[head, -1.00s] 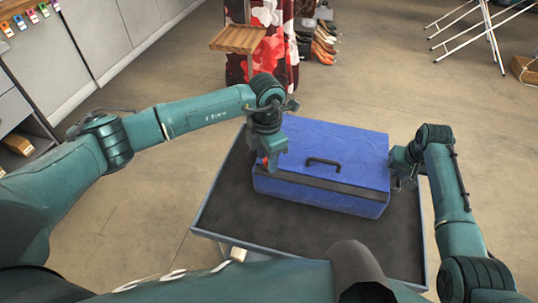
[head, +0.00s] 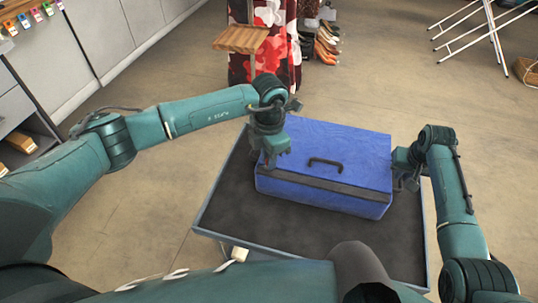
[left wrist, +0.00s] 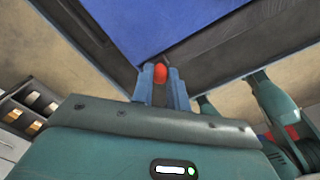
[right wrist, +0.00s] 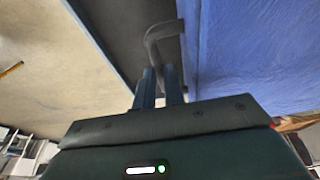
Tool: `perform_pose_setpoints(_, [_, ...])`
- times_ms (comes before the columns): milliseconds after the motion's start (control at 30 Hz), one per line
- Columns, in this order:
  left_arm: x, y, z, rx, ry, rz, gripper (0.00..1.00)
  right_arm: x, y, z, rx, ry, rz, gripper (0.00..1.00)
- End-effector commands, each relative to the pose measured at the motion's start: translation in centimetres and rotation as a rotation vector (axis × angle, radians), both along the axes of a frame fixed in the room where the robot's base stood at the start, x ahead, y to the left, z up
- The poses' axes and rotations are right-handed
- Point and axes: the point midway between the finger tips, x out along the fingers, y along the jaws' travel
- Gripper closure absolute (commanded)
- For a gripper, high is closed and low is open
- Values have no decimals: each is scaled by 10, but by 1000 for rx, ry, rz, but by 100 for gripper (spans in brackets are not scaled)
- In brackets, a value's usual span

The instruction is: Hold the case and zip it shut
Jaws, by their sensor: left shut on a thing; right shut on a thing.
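The blue case (head: 350,142) lies on the dark-topped cart with its lid down. A dark band (head: 312,183) runs along its front side, and a black handle (head: 324,162) is on top. My left gripper (head: 271,163) is at the case's left front corner. In the left wrist view its fingers are shut on a small red zip pull (left wrist: 160,73) beside the case's dark edge. My right gripper (head: 406,182) is at the case's right end. In the right wrist view its fingers are shut on a dark side handle (right wrist: 153,42). The pull is hidden in the head view.
The cart's tray top (head: 228,208) is bare left of and in front of the case. Beyond it stand a rack with red floral cloth (head: 278,65), shoes (head: 326,45) on the floor and a white folding frame (head: 487,28). Grey cabinets (head: 90,40) line the left.

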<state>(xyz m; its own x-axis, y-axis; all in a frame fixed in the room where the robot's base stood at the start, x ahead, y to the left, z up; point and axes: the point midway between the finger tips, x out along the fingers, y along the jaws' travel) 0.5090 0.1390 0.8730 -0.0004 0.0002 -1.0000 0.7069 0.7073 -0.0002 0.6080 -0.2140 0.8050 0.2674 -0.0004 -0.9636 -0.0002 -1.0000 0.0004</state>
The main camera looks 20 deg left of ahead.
Motion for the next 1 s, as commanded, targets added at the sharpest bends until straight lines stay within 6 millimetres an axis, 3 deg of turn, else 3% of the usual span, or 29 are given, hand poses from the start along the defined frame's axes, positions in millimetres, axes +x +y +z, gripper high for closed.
perform_pose_setpoints(167, [0, -21, 0, -4, -1, -4, 100, 0, 1, 0, 1, 1, 0, 100])
perform_pose_setpoints(700, [0, -150, 1, -5, -1, -4, 100, 0, 1, 0, 2, 1, 1, 100])
perform_pose_setpoints(1000, [0, -179, 1, -5, -2, -2, 100, 0, 1, 0, 2, 1, 1, 100])
